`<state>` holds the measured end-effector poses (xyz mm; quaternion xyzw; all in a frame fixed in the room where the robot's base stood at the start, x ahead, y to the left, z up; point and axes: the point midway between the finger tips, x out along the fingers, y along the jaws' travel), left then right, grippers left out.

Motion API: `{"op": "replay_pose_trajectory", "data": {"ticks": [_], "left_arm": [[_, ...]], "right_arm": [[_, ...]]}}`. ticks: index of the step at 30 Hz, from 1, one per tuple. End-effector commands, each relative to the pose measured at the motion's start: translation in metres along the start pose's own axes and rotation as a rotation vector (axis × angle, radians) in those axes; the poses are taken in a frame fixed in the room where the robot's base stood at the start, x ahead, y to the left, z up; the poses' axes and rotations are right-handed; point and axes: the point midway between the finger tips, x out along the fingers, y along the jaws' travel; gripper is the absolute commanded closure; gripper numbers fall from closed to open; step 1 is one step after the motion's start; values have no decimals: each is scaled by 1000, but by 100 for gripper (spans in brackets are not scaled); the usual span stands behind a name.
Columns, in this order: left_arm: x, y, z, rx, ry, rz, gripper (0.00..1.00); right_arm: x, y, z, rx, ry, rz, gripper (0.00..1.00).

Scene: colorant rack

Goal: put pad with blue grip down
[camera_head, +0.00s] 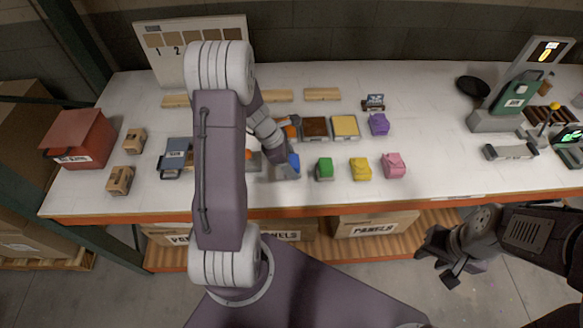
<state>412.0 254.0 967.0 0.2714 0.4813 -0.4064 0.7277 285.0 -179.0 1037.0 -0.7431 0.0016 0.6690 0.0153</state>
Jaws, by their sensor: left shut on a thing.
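My left arm reaches across the table, and its gripper (284,171) is shut on the pad with the blue grip (294,161) near the table's middle. The blue grip shows at the gripper's right side; the pad's underside and its contact with the table are hidden. Pads with green (324,169), yellow (360,169) and pink (393,165) grips sit in a row to the right. A purple-grip pad (379,124) is further back. My right gripper (442,263) is open and empty, in front of the table's edge.
Brown (315,128) and yellow (345,126) trays lie behind the row. A numbered board (170,42) stands at the back left.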

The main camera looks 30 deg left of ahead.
Motion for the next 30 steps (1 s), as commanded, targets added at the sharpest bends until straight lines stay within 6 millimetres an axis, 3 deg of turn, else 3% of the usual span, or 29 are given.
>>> {"op": "replay_pose_trajectory", "data": {"ticks": [1,4,15,16,18,26,30], "left_arm": [[12,-1,-5,-3,1,-4,70],[23,-1,-10,-2,1,-2,70],[28,-1,-12,-1,1,-1,70],[28,-1,-12,-1,1,0,34],[26,-1,-11,-1,1,0,15],[26,-1,-11,-1,1,0,15],[15,0,-9,-1,0,3,15]], "right_arm": [[4,0,0,0,0,0,64],[5,0,1,0,0,0,64],[8,0,1,0,0,0,64],[8,0,1,0,0,0,64],[7,0,1,0,0,0,64],[7,0,1,0,0,0,64],[2,0,0,0,0,0,64]]}}
